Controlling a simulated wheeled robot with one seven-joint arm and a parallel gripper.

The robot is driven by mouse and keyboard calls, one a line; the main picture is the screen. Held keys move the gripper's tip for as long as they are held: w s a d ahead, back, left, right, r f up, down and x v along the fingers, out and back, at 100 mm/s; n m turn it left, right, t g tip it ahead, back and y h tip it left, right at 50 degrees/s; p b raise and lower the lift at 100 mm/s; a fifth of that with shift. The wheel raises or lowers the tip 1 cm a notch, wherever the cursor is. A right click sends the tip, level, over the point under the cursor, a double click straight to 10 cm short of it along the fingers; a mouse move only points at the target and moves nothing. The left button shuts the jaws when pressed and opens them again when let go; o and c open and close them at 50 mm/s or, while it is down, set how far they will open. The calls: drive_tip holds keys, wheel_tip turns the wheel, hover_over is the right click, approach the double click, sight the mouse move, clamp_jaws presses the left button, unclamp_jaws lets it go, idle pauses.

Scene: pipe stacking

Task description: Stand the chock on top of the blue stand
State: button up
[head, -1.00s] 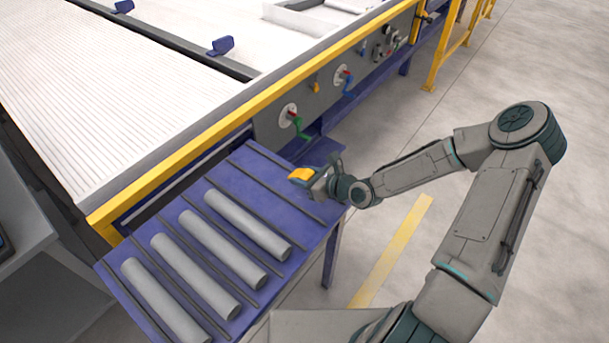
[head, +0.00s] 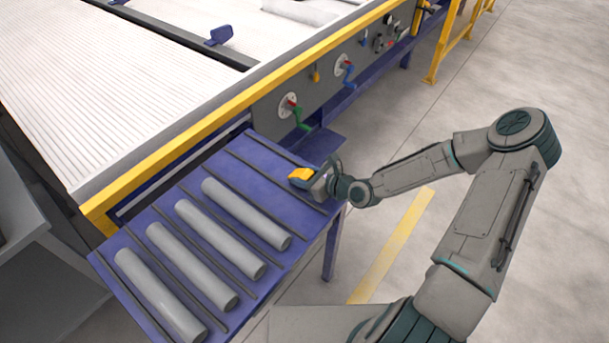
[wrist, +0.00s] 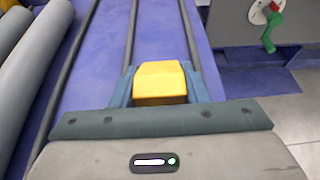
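The yellow chock (head: 301,174) is between the fingers of my gripper (head: 313,180), over the right end of the blue stand (head: 255,178). In the wrist view the chock (wrist: 160,82) sits snugly between the two blue-grey fingers, with its yellow top showing and its lower part hidden. My gripper is shut on it. The blue stand (wrist: 160,35) lies beneath, with dark ridges running along it. I cannot tell whether the chock touches the stand's top or hangs just above it.
Several grey pipes (head: 246,214) lie between the dark ridges on the stand, left of my gripper. The surface around the chock is free of pipes. A large machine with a yellow rail (head: 200,122) and a green-handled crank (head: 297,112) stands behind the stand.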

drive_tip(key=o, duration=0.5)
drive_tip(key=v, duration=1.4)
drive_tip(key=shift+a+p, duration=0.1)
drive_tip(key=shift+p, duration=0.2)
